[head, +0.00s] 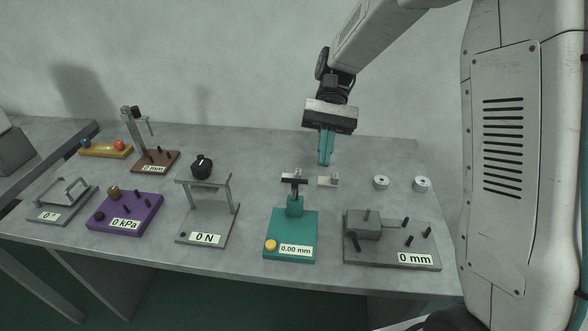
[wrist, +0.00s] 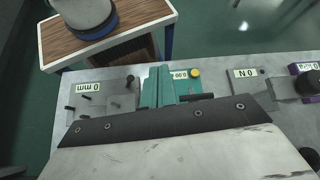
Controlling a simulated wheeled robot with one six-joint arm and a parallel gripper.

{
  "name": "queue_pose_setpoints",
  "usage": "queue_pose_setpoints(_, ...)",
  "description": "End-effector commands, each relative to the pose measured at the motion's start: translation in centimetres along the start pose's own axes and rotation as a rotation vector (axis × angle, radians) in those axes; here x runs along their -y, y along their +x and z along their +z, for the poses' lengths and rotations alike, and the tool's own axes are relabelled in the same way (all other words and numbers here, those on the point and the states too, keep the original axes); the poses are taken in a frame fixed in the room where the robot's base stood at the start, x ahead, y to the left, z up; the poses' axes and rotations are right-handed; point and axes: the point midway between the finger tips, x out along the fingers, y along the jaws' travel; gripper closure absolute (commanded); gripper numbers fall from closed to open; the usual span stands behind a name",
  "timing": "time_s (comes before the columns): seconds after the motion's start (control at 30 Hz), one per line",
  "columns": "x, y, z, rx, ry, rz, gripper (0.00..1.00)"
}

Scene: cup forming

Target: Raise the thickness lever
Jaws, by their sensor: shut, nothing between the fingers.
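The teal thickness gauge (head: 291,229) stands on the front middle of the table. It has a yellow knob (head: 270,245), a label reading 0.00 mm and a short upright post with small dark parts (head: 294,180) at its top. I cannot tell for sure which of these is the lever. My gripper (head: 325,163) points down above the table, up and to the right of the post in the head view, apart from it. Its teal fingers are together and empty. In the wrist view the fingers (wrist: 158,88) partly hide the gauge (wrist: 187,86).
Left of the gauge stand a 0 N device (head: 208,235) and a purple 0 kPa box (head: 124,216). Right of it is a grey 0 mm device (head: 391,256) with several pegs. A small pale block (head: 328,182) and two pale rings (head: 381,183) (head: 422,184) lie behind.

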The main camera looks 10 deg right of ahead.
Motion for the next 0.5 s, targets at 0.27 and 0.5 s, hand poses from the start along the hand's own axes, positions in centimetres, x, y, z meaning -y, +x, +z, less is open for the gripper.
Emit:
queue_pose_setpoints(0.27, -2.9, 0.5, 6.6, -0.252, -0.058, 0.049, 1.00)
queue_pose_setpoints(0.5, -5.7, 2.0, 11.0, -0.464, -0.104, 0.097, 1.00)
